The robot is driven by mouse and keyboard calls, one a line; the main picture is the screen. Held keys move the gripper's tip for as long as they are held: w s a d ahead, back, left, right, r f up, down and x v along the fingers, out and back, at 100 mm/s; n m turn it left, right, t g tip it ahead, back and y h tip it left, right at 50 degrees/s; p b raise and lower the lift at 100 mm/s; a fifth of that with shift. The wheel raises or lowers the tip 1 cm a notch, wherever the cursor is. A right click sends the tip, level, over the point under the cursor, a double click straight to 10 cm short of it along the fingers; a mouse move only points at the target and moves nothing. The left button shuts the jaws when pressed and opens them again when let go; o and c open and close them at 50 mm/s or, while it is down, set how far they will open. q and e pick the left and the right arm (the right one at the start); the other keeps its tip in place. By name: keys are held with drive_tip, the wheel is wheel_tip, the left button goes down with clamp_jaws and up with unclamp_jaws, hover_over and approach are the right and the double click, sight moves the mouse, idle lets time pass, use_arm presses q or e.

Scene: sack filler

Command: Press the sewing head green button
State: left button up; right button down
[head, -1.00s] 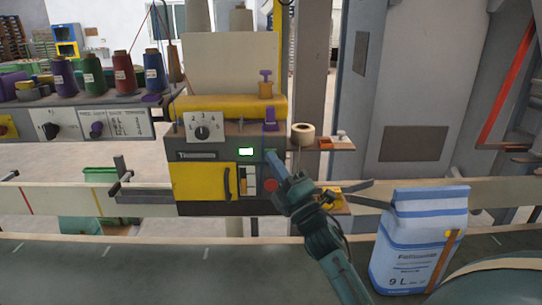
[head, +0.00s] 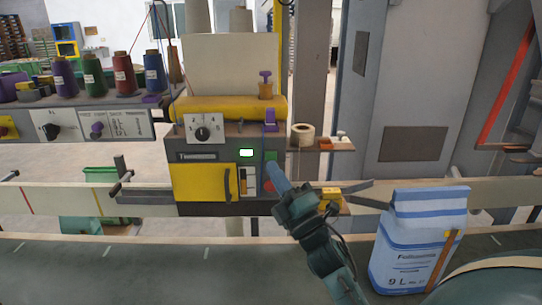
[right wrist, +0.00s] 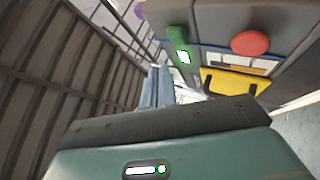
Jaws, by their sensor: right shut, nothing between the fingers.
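The sewing head (head: 216,130) is a grey box with a yellow door (head: 200,182). Its green button (head: 271,155) is on the right of the front face, above the red button (head: 268,185). My right gripper (head: 273,169) is shut and empty, its blue fingertips just below the green button and in front of the panel. In the right wrist view the green button (right wrist: 177,36) and red button (right wrist: 250,42) stand out from the panel, with the fingers (right wrist: 150,88) apart from both. My left gripper is not in view.
A lit display (head: 246,153) is left of the green button. A shelf with a tape roll (head: 303,133) juts out on the right. A white and blue sack (head: 415,245) stands at front right on the conveyor (head: 130,270). Thread spools (head: 123,75) stand at left.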

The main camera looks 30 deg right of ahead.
drive_tip(key=shift+s+a, duration=0.4)
drive_tip(key=shift+s, duration=0.25)
drive_tip(key=shift+s+a, duration=0.35)
drive_tip(key=shift+s, duration=0.25)
